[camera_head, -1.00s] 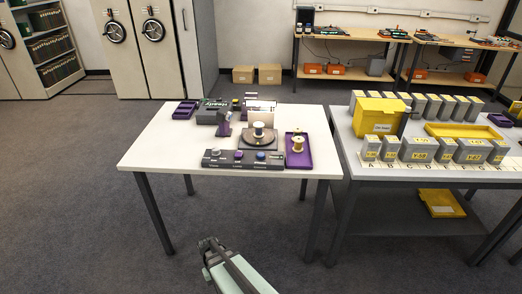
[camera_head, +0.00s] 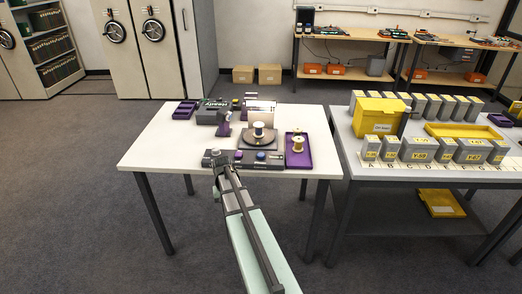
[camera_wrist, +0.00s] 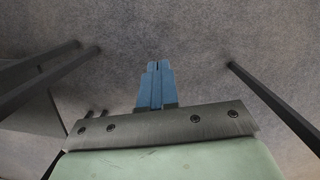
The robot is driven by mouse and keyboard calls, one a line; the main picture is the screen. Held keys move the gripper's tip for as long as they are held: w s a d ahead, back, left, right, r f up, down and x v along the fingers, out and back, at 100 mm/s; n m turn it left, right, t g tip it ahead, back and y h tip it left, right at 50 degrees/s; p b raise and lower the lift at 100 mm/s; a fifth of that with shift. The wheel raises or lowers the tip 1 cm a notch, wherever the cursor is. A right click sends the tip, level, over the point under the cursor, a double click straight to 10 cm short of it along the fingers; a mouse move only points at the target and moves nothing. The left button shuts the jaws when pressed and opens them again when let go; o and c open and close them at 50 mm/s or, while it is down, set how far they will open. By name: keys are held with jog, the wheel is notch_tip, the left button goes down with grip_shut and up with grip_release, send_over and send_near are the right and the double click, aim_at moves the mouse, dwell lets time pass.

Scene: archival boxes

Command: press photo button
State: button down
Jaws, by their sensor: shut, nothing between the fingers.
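A dark control bar (camera_head: 272,162) lies along the front edge of the white table. It carries a white knob (camera_head: 215,153) at the left, a purple button (camera_head: 239,155) in the middle and a blue button (camera_head: 261,155) to the right. The labels are too small to read, so I cannot tell which is the photo button. My gripper (camera_head: 217,166) is shut and empty, at the left front of the bar near the white knob; contact cannot be told. In the wrist view its blue fingers (camera_wrist: 159,68) are together, with only floor and table legs beyond.
A grey table (camera_head: 345,145) with several grey boxes stands at the right. The white table's left front is clear.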

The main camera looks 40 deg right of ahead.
jog(key=shift+m+t, duration=0.6)
jog(key=shift+m, duration=0.2)
jog(key=w+d+r, duration=0.1)
jog(key=d+r, duration=0.2)
jog(key=r, duration=0.1)
jog(key=w+d+r, duration=0.1)
jog(key=d+r, duration=0.3)
jog(key=r, duration=0.1)
jog(key=w+d+r, duration=0.1)
jog(key=d+r, duration=0.2)
jog(key=r, duration=0.2)
jog(key=shift+w+d, duration=0.3)
jog(key=shift+w, duration=0.1)
notch_tip(320, 180, up, 16)
jog(key=m+t+h, duration=0.1)
jog(key=m, duration=0.1)
send_over(261, 154)
jog(key=s+a, duration=0.2)
jog(key=shift+w+d+r, duration=0.1)
jog(key=shift+d+r, duration=0.25)
jog(key=shift+r, duration=0.05)
jog(key=shift+f, duration=0.1)
jog(key=f, duration=0.4)
jog(key=w+f, duration=0.1)
jog(key=f, duration=0.4)
jog(key=d+f, duration=0.1)
jog(key=f, duration=0.3)
jog(key=shift+w+f, duration=0.15)
jog(key=shift+f, duration=0.25)
jog(key=shift+f, duration=0.1)
